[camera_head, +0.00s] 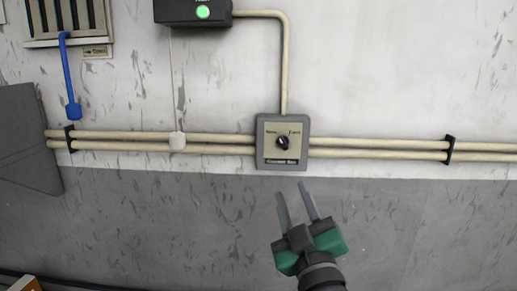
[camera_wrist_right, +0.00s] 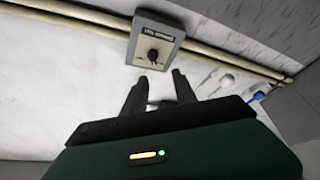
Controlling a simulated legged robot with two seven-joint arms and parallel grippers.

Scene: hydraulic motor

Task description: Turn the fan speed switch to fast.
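The fan speed switch is a grey wall box (camera_head: 262,128) with a pale face and a black rotary knob (camera_head: 283,142) at its middle. Small labels stand at the upper left and upper right of the knob, and its pointer appears tilted toward the upper left. The box also shows in the right wrist view (camera_wrist_right: 152,40), with its knob (camera_wrist_right: 152,55). My right gripper (camera_head: 296,190) is below the box, fingers apart and pointing up at it, empty and not touching it. It shows open in the right wrist view (camera_wrist_right: 158,80). My left gripper is out of view.
Two beige pipes (camera_head: 380,150) run along the wall behind the box, held by black clamps. A black box with a green button (camera_head: 203,12) is above. A blue hook handle (camera_head: 73,110) and a white pull knob (camera_head: 177,139) hang at the left. The wall below is clear.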

